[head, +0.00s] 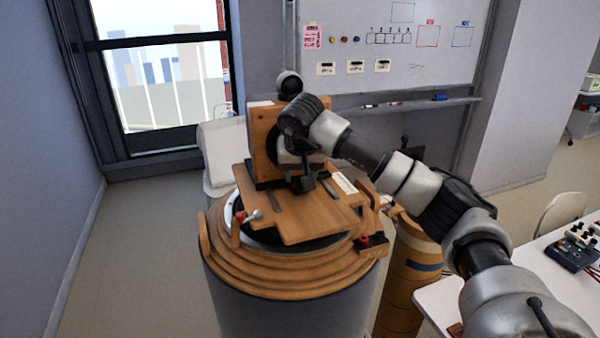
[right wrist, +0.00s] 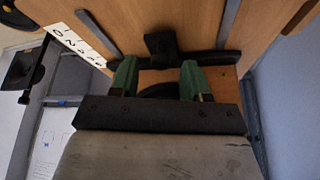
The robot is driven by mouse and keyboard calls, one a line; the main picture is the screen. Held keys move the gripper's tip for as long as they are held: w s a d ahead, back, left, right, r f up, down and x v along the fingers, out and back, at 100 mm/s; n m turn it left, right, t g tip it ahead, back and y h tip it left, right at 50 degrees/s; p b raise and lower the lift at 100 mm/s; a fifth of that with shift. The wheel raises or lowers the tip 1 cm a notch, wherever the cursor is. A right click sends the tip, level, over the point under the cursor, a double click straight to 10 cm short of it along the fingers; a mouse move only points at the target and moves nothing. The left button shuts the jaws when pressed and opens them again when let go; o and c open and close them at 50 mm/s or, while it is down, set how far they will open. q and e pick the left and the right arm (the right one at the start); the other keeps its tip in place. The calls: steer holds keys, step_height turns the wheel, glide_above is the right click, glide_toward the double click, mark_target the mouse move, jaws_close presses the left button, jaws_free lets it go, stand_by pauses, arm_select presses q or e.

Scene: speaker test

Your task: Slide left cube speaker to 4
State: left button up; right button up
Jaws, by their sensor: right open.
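The wooden cube speaker (head: 263,135) stands upright at the back of a wooden board (head: 290,215) on a round turntable. Part of its front is hidden by my right arm. A pale scale strip (head: 343,183) lies at the board's right side; it also shows in the right wrist view (right wrist: 76,44) with printed digits, too small to read surely. My right gripper (head: 307,182) is low in front of the speaker. In the right wrist view its green fingers (right wrist: 158,80) are apart, with nothing visibly clamped. A dark upright tab (right wrist: 162,44) and dark bar lie just beyond the fingertips. My left gripper is not in view.
The stepped wooden turntable rim (head: 290,275) carries small red-tipped levers (head: 240,222). A round dark object (head: 289,84) tops the speaker. A whiteboard (head: 440,60) hangs behind. A white table (head: 530,262) with a blue device (head: 572,252) stands at right. Floor at left is clear.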

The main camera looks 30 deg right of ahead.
steer(key=shift+x, duration=0.9)
steer(key=shift+c, duration=0.3)
jaws_close()
